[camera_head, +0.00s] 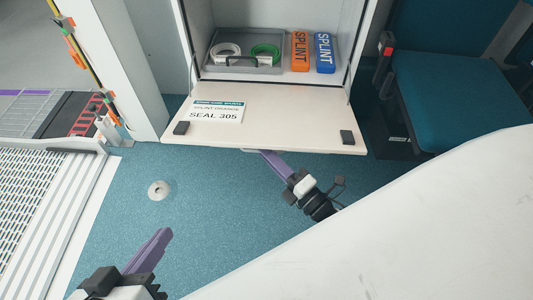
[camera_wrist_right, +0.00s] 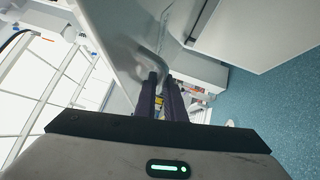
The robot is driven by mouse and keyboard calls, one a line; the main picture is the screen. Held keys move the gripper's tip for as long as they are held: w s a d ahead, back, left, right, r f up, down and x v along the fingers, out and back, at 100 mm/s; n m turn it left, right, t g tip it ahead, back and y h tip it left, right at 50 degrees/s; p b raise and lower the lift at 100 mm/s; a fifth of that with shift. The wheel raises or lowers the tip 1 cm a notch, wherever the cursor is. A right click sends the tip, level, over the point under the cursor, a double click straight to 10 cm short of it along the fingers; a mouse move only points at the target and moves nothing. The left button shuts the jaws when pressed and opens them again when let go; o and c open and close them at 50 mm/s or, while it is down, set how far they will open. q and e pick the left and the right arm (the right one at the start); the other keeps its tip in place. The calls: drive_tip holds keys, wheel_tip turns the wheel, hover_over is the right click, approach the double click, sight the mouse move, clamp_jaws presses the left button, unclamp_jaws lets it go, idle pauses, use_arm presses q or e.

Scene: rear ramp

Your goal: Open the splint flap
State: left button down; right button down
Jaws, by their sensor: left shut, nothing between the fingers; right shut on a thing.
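The splint flap (camera_head: 265,110) is a pale panel hinged at the bottom of a cabinet. It is folded down and out, with its inner face up, a label reading SPLINT ORANGE, SEAL 305, and two black corner blocks. My right gripper (camera_head: 268,155) is under the flap's front edge. In the right wrist view its purple fingers (camera_wrist_right: 161,85) are closed on a grey curved handle (camera_wrist_right: 158,62) at the flap; the flap hides the grip in the head view. My left gripper (camera_head: 162,235) is shut and empty, low over the floor, apart from the flap.
Inside the open cabinet are a grey tray (camera_head: 222,68) with white and green coils, an orange splint (camera_head: 300,52) and a blue splint (camera_head: 324,53). A teal seat (camera_head: 450,95) stands right. A white surface (camera_head: 420,230) fills the lower right. The blue floor (camera_head: 195,185) is mostly clear.

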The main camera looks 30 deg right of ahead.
drive_tip(key=c, duration=1.8)
unclamp_jaws()
drive_tip(key=shift+w+d+r, duration=0.25)
drive_tip(key=shift+w+d, duration=0.1)
drive_tip(key=shift+d, duration=0.1)
drive_tip(key=shift+c, duration=0.2)
drive_tip(key=shift+s+a, duration=0.2)
drive_tip(key=shift+a, duration=0.05)
